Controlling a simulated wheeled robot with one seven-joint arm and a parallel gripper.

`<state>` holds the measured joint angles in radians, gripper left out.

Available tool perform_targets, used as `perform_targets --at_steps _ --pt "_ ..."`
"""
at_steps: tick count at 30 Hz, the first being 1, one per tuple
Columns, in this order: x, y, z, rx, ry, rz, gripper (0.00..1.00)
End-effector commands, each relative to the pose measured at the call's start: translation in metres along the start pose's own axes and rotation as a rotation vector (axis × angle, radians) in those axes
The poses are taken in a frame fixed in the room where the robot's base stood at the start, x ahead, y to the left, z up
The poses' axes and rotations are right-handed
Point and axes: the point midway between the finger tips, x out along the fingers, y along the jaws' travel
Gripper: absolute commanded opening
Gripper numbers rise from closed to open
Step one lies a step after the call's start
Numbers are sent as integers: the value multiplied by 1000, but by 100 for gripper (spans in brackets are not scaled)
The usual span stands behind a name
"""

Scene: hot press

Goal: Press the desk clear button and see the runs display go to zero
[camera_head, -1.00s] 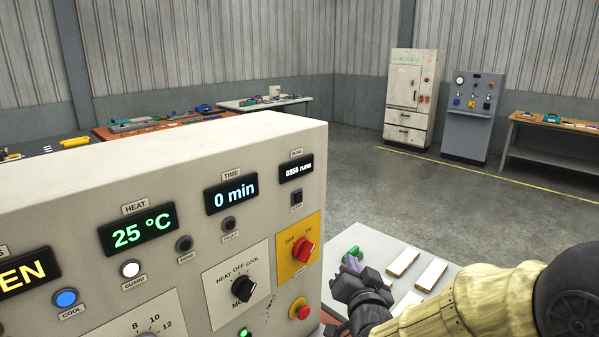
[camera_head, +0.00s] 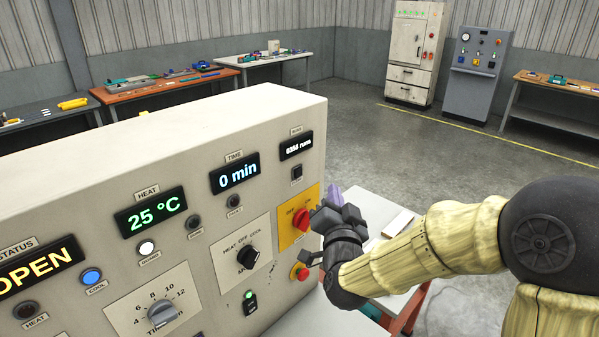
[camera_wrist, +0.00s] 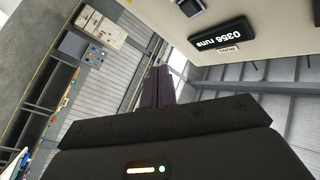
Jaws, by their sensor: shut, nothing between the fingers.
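The runs display (camera_head: 296,145) at the upper right of the press panel reads about 0356 runs. It also shows, turned over, in the wrist view (camera_wrist: 234,33). A small dark square button (camera_head: 297,173) sits just below the display; its label is too small to read. In the wrist view a square button (camera_wrist: 189,7) shows at the top edge. My gripper (camera_head: 332,195) is shut and empty, at the right edge of the panel beside the red rotary switch (camera_head: 301,219). In the wrist view its fingers (camera_wrist: 158,85) are together, apart from the button.
The panel carries a status display (camera_head: 38,266) reading OPEN, a heat display (camera_head: 149,212) at 25 °C and a time display (camera_head: 235,173) at 0 min. A red stop button (camera_head: 301,272) is below my gripper. A pale table (camera_head: 372,205) stands behind my arm.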

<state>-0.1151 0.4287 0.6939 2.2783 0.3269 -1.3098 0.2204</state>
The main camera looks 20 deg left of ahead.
Motion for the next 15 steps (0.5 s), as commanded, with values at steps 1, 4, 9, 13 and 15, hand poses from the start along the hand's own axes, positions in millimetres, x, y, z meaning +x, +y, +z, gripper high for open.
perform_targets --at_steps 1,4,9,13,15 --pt "5 -4 3 2 -1 0 0" --pt "13 -10 9 2 -2 0 0" --pt "27 -21 19 2 -1 0 0" --pt "37 -27 29 1 0 -1 0" --pt "42 -31 32 1 1 -1 0"
